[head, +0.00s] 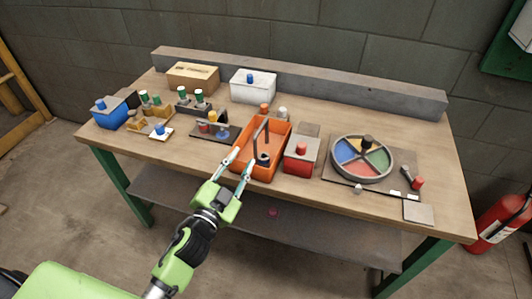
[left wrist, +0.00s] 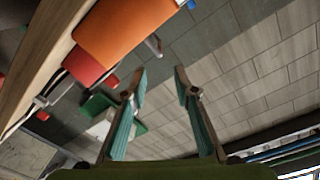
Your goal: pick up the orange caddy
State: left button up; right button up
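The orange caddy (head: 276,136) is an open tray with a dark upright handle (head: 267,133), standing near the middle of the table's front edge. In the left wrist view its orange side (left wrist: 125,30) shows at the upper left. My left gripper (head: 238,163) is open and empty, its two fingers apart at the caddy's front left corner in the head view. In the left wrist view the gripper (left wrist: 160,82) has nothing between its fingertips, and the caddy lies beyond and to the left of them. I cannot tell whether a finger touches the caddy. My right gripper is not in view.
A red box (head: 300,158) stands close to the caddy's right, and a colored wheel (head: 362,158) lies farther right. A dark board with small parts (head: 215,131) is to its left. A white box (head: 253,87) and a cardboard box (head: 193,76) stand behind. A fire extinguisher (head: 500,222) stands at right.

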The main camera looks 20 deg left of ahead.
aim_at(254, 138)
pick_arm(q)
jog(key=w, duration=0.6)
jog(key=w+p, duration=0.1)
jog(key=w, duration=0.2)
jog(key=shift+d+r, duration=0.1)
jog(key=shift+d, duration=0.25)
jog(key=w, duration=0.4)
jog(key=shift+w+d+f, duration=0.25)
jog(key=shift+w, duration=0.05)
grip_shut()
jog(key=shift+r, duration=0.1)
